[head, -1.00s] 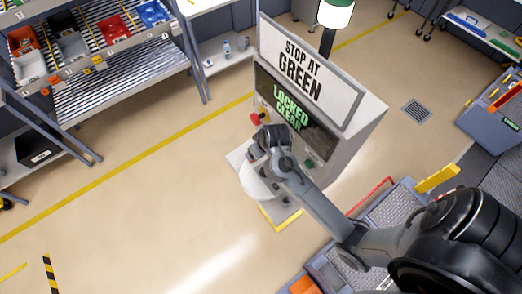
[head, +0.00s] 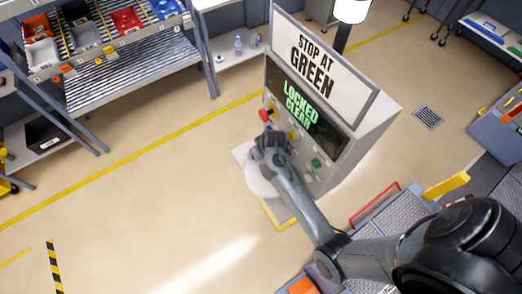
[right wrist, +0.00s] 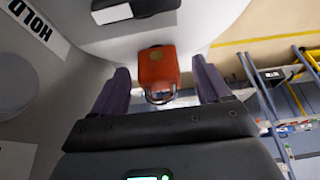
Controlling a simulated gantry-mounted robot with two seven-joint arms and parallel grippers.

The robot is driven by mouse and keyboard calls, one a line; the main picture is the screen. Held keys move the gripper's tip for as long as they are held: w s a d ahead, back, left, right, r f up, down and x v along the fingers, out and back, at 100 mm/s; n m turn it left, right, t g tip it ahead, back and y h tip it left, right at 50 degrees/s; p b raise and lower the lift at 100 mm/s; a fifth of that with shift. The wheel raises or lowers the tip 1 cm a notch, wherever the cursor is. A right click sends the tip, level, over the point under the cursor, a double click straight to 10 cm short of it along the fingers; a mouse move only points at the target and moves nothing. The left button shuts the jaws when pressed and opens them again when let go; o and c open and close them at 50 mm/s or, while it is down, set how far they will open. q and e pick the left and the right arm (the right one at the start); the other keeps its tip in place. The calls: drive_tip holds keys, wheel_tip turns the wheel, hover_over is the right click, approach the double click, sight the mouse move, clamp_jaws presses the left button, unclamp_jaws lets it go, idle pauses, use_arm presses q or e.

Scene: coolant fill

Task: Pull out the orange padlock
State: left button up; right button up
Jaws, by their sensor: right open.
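The orange padlock (right wrist: 157,67) shows in the right wrist view, with a round brass-coloured spot on its body and a metal shackle on the side toward my gripper. My right gripper (right wrist: 163,84) is open, with one finger on either side of the padlock and visible gaps to both. What the shackle passes through is hard to tell. In the head view my right gripper (head: 268,146) is at the left front of the kiosk (head: 345,140), hiding part of it. I cannot make out the padlock for certain there. My left gripper is not in view.
The kiosk screen (head: 300,106) reads "LOCKED CLEAR", under a "STOP AT GREEN" sign (head: 318,62). A red knob (head: 265,115) and a green button (head: 316,162) are on its front. A shelf with bins (head: 84,36) stands at the left. The floor between is clear.

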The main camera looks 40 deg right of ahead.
drive_tip(key=c, duration=1.2)
drive_tip(key=o, duration=0.5)
drive_tip(key=shift+c, duration=1.2)
drive_tip(key=shift+r+p, duration=0.3)
drive_tip(key=shift+p, duration=0.05)
drive_tip(key=shift+r, duration=0.15)
